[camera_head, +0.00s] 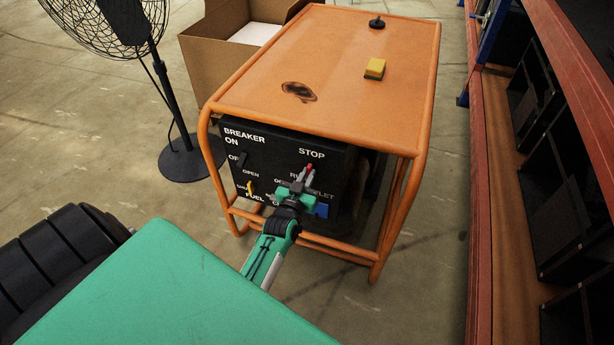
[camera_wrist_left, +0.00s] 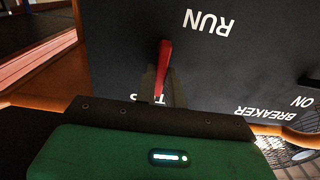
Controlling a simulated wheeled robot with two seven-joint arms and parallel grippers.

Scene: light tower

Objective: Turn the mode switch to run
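The mode switch is a red lever (camera_head: 309,167) on the black panel (camera_head: 238,168) of the orange-framed machine. It stands between the STOP and RUN labels; its exact setting is unclear. In the left wrist view, which is upside down, the red lever (camera_wrist_left: 164,68) shows with RUN above it and a partly hidden STOP label below. My left gripper (camera_head: 305,178) is at the panel, its grey fingertips on either side of the lever. They also show in the left wrist view (camera_wrist_left: 161,88). Whether they press on it, I cannot tell. My right gripper is out of view.
The orange frame (camera_head: 418,130) surrounds the panel. A yellow sponge (camera_head: 375,68) and a black knob (camera_head: 377,22) are on the top. A fan (camera_head: 122,25) and an open cardboard box (camera_head: 205,65) stand behind left. Shelving (camera_head: 490,180) runs along the right.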

